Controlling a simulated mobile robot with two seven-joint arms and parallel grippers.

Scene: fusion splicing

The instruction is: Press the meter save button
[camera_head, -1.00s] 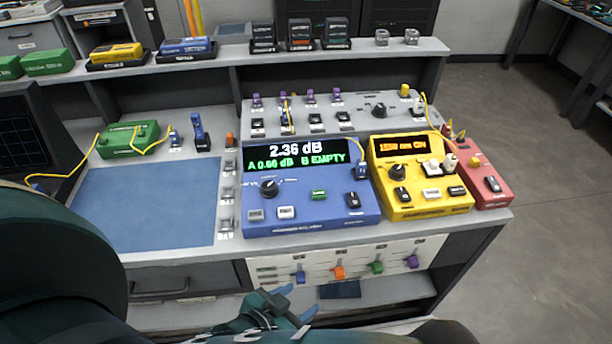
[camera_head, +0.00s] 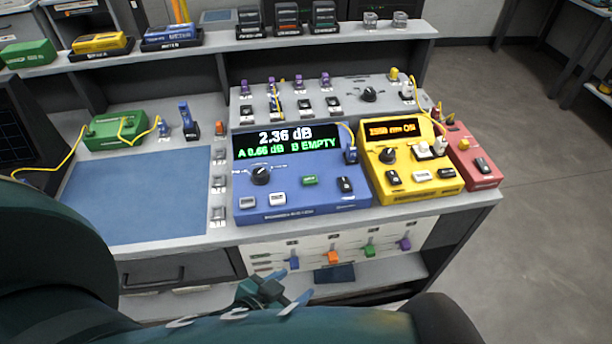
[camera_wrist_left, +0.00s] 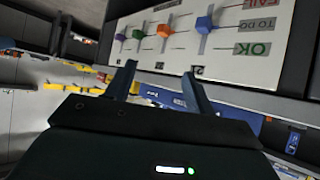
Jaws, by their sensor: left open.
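The blue meter (camera_head: 301,196) stands on the bench, its screen reading "2.36 dB" and "A 0.66 dB B EMPTY". Its front has a dark knob (camera_head: 260,175), two pale buttons (camera_head: 263,200), a green button (camera_head: 310,181) and a black switch (camera_head: 345,185). The button labels are too small to read. My left gripper (camera_head: 292,288) is open and empty, low in front of the bench and below the meter, touching nothing visible. In the left wrist view its two fingers (camera_wrist_left: 160,72) are spread apart. My right gripper is not in view.
A white slider panel (camera_head: 330,252) with coloured sliders is on the bench front, between my left gripper's height and the meter. A yellow device (camera_head: 412,188) and a red one (camera_head: 478,170) stand right of the meter. A blue mat (camera_head: 140,195) lies left.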

